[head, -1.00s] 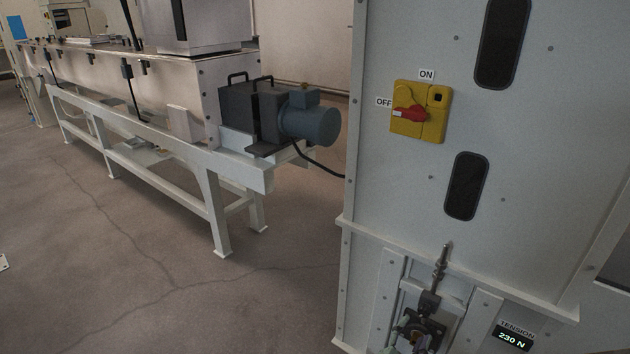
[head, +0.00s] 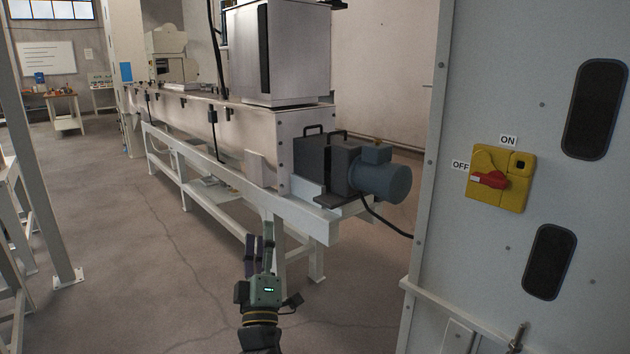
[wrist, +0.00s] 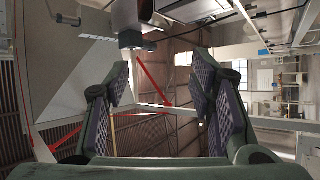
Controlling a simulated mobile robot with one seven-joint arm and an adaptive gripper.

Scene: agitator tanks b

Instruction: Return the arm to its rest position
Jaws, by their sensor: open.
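My gripper (head: 260,255) is in the lower middle of the head view, pointing up in the picture. Its fingers are apart, with nothing between them. It stands in front of the floor and the near legs of the long machine frame, left of the grey cabinet. The wrist view also shows the open gripper (wrist: 160,105), with a finger on each side and an empty gap between. Only the end of my arm shows in the head view; the rest is out of frame.
The grey cabinet (head: 440,200) stands at right, with a yellow switch plate (head: 511,195) whose red handle points toward OFF. A motor (head: 380,178) juts from the long conveyor-like machine (head: 240,135). White posts (head: 45,180) stand at left. Open floor (head: 130,260) lies between.

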